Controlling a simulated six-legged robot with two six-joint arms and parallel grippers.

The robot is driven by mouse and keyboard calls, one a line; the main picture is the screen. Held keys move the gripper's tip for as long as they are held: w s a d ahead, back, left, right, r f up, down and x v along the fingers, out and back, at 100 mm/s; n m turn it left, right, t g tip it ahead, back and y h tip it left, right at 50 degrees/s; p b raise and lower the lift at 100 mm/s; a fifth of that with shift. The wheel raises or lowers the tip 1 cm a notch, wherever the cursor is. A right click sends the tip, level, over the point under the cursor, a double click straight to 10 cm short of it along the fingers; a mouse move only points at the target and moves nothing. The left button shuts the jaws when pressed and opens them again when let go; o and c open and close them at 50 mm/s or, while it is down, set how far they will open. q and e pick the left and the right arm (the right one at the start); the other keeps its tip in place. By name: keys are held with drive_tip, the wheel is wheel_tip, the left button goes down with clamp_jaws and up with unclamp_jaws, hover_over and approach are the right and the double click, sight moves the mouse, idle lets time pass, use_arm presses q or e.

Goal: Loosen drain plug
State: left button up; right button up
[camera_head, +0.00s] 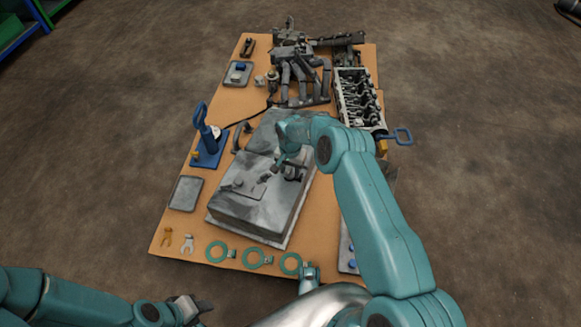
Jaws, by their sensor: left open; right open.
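A grey metal pan-like block (250,212) lies on the orange-brown board, its raised lower part toward me. A small knob (238,182) on its upper face may be the drain plug; it is too small to be sure. My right arm reaches across the board from the right. My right gripper (274,176) is open over the upper right part of the block, to the right of the knob. I cannot tell whether it touches the block. My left gripper (198,305) is open and empty off the board's near edge, at the bottom of the view.
The board (171,222) holds a blue stand (209,155) at left and a cylinder head (358,98) at upper right. A blue-handled tool (403,136) sits at the right edge. Green rings (257,258) and small wrench-like pieces (188,242) lie along the near edge.

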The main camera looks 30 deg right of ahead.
drive_tip(key=c, duration=0.8)
drive_tip(key=n+b, duration=0.3)
drive_tip(key=shift+f, duration=0.35)
drive_tip(key=shift+a+r+n+b, duration=0.1)
drive_tip(key=shift+n+b, duration=0.3)
drive_tip(key=shift+n, duration=0.5)
drive_tip(key=shift+r+n, duration=0.15)
drive_tip(key=shift+n, duration=0.35)
drive_tip(key=shift+r+n, duration=0.15)
drive_tip(key=shift+n, duration=0.15)
